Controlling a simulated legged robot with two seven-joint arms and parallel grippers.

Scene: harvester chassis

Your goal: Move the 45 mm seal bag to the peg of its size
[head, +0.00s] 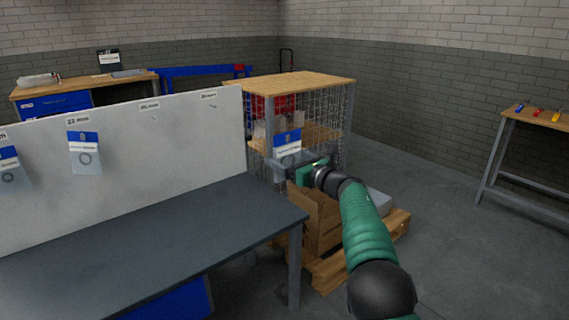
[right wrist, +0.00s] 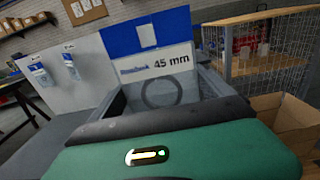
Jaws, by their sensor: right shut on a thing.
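My right gripper (head: 288,160) is shut on the 45 mm seal bag (head: 287,141), held upright in the air beyond the bench's right end, clear of the white panel (head: 190,140). In the right wrist view the bag (right wrist: 150,45) has a blue header, a white label reading 45 mm and a clear lower part with a dark ring, between my fingers (right wrist: 165,95). Two size labels with bare pegs, one mid-panel (head: 150,105) and one near the right edge (head: 208,95), are too small to read surely. My left gripper is not in view.
Two other blue-headed bags hang on the panel, one under a 22 label (head: 85,152) and one at the left edge (head: 12,168). The dark bench top (head: 150,240) is clear. A wire cage (head: 330,120) and a cardboard box (head: 318,215) on a pallet stand beyond my gripper.

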